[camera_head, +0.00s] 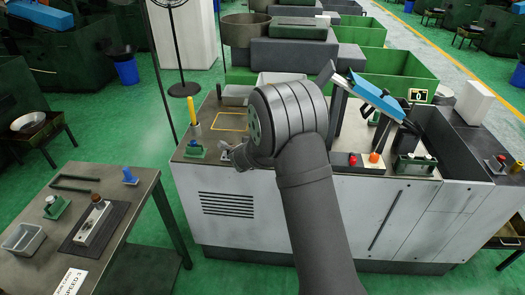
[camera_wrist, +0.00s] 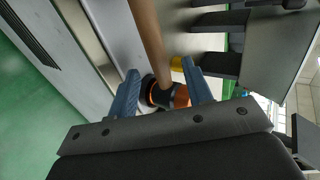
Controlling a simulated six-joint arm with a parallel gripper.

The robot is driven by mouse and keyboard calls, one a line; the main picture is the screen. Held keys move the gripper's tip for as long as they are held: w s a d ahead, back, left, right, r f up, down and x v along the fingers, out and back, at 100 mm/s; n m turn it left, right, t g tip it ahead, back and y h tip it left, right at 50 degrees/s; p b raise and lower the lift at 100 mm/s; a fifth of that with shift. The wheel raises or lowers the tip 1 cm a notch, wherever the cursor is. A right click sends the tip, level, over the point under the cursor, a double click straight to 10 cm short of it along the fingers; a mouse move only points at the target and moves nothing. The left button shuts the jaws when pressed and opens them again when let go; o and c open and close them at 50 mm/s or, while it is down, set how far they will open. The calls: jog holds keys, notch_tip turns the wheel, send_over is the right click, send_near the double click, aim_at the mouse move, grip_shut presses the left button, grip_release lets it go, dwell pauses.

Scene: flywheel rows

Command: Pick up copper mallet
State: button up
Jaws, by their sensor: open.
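The copper mallet shows in the wrist view as a brown handle (camera_wrist: 149,35) running down from the top edge to a dark head (camera_wrist: 163,93) with orange copper-coloured parts. My gripper (camera_wrist: 160,67) is open, with one blue-grey finger on each side of the mallet. I see no clear grip on it, and whether either finger touches it I cannot tell. In the head view my gripper (camera_head: 232,154) is at the left front of the grey machine top, partly hidden by my arm. I cannot make out the mallet there.
The grey machine (camera_head: 235,205) carries a yellow upright handle (camera_head: 191,110), a green fixture (camera_head: 194,149), a blue tilted panel (camera_head: 377,96) and an orange button (camera_head: 374,157). A side table (camera_head: 120,205) with a tray and fixtures stands at left, across a green floor gap.

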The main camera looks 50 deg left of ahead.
jog(key=shift+w+a+f, duration=0.3)
jog(key=shift+w+a, duration=0.05)
grip_shut()
jog(key=shift+r, duration=0.45)
notch_tip(320, 180, up, 3)
jog(key=shift+r, duration=0.2)
jog(key=w+d+r, duration=0.6)
jog(key=d, duration=0.3)
jog(key=shift+w+d+r, duration=0.15)
jog(key=shift+d+r, duration=0.25)
